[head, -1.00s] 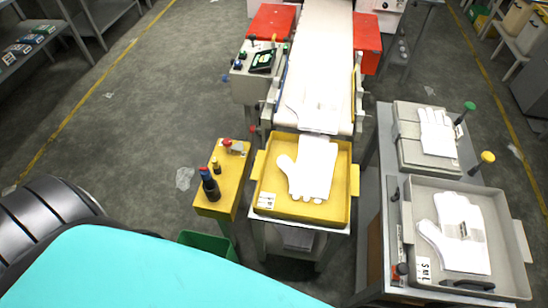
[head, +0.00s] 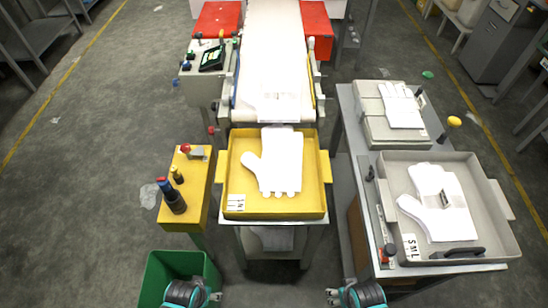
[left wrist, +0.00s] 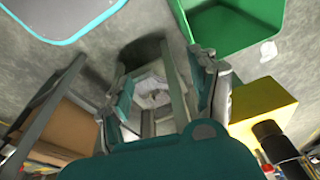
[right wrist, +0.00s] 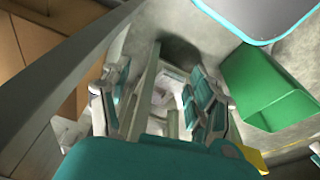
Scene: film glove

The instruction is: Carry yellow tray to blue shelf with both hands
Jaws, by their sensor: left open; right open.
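The yellow tray (head: 232,160) rests level on a small stand at the near end of the conveyor, in the middle of the head view. It has a tab handle on its left and right sides. A white glove shape (head: 275,162) and a small white card (head: 236,203) lie in it. My left gripper (head: 212,297) and right gripper (head: 334,296) are at the bottom edge, nearer than the tray and apart from it. Both are open and empty, as the left wrist view (left wrist: 160,85) and right wrist view (right wrist: 158,98) show. No blue shelf is visible.
A yellow pedestal (head: 198,205) with a dark signal light stands left of the tray. A green bin (head: 155,272) is near my left gripper. A grey bench (head: 345,105) with a grey tray (head: 400,165) is close on the right. Open floor lies to the left.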

